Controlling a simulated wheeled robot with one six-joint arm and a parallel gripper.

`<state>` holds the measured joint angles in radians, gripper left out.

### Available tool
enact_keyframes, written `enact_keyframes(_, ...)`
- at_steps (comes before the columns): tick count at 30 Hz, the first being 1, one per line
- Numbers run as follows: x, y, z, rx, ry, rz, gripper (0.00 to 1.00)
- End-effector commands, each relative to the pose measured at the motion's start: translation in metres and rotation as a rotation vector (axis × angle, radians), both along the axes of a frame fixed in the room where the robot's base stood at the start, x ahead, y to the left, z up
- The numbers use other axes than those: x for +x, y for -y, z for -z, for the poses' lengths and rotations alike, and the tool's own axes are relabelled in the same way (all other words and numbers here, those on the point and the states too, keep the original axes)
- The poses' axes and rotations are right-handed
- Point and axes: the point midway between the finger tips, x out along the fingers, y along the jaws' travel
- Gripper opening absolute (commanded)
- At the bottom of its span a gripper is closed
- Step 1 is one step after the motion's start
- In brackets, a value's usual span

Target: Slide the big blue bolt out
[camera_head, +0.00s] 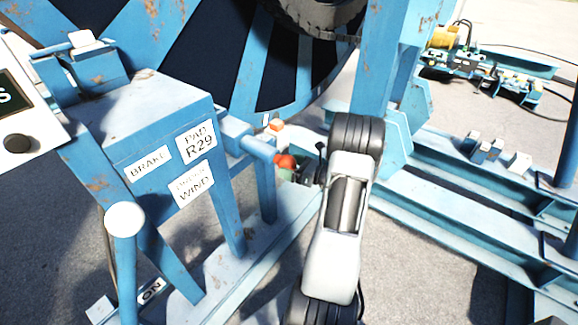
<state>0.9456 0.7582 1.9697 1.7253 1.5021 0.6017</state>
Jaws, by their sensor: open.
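A thick blue bar (262,148) that looks like the big blue bolt sticks out from the right side of the labelled blue housing (150,125). Its end turns down like a handle; I cannot tell how far it is slid in. My gripper (308,168) shows only as small dark parts left of my arm, close to a red knob (285,161). It is open, to the right of the bar and apart from it. My white arm hides part of the area behind it, and the fingertips are hard to make out.
The big blue reel (250,70) stands behind. Blue frame rails (440,205) run to the right, with small blocks (485,148) on them. A blue post with a white round top (124,220) stands at front left. Grey ground lies open between the rails.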

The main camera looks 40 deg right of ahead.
Motion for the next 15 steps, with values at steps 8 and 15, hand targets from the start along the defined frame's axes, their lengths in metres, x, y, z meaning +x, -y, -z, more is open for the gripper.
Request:
enact_keyframes(8,-0.05,0.026,0.001,0.001,0.001,0.007,0.93)
enact_keyframes(15,-0.089,0.044,0.001,-0.001,0.001,0.004,0.93)
